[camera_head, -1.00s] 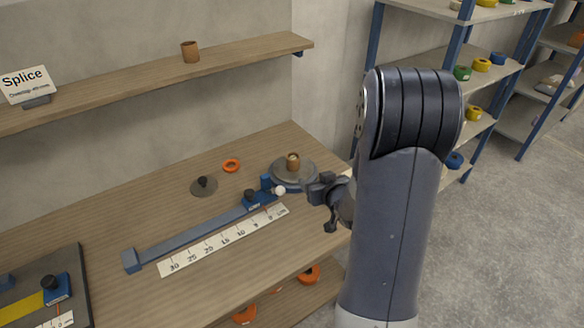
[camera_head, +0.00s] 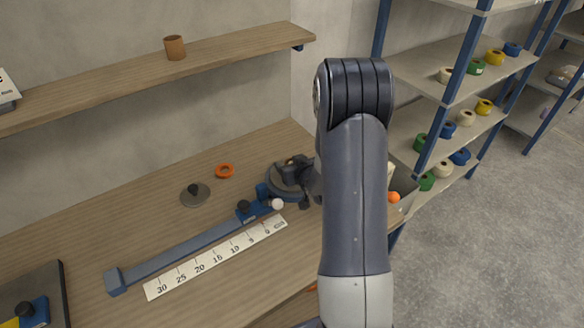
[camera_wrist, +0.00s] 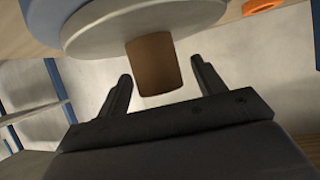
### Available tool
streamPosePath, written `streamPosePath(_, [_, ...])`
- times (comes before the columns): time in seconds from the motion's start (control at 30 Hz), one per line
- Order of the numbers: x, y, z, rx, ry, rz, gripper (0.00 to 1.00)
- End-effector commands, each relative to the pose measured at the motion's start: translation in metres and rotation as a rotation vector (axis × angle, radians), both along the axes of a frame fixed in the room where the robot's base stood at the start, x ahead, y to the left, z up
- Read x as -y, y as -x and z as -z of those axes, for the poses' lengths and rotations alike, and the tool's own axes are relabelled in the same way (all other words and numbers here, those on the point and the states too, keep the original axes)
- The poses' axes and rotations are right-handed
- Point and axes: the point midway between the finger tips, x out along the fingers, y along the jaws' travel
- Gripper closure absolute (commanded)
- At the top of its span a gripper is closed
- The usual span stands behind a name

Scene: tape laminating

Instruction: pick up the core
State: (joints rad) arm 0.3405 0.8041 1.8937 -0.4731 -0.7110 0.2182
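A brown cylindrical core (camera_wrist: 153,65) stands on a round grey disc (camera_wrist: 105,28) in the wrist view, where the picture looks upside down. My gripper (camera_wrist: 161,68) is open, with one dark finger on each side of the core's free end. A gap shows between the core and each finger. In the head view my gripper (camera_head: 296,168) is at the grey disc (camera_head: 284,188) on the bench and hides the core. Another brown core-like cylinder (camera_head: 174,47) stands on the wall shelf.
A blue rail (camera_head: 185,247) with a slider and white-tipped knob ends beside the disc. A white ruler strip (camera_head: 215,257) lies in front. An orange ring (camera_head: 225,171) and small weighted disc (camera_head: 195,195) lie behind. A rack (camera_head: 440,100) with tape rolls stands at right.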

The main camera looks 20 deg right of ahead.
Motion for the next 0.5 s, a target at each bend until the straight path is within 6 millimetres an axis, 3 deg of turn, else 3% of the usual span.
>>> streamPosePath(0.5, [0.0001, 0.0003, 0.0, 0.0, 0.0, 0.0, 0.78])
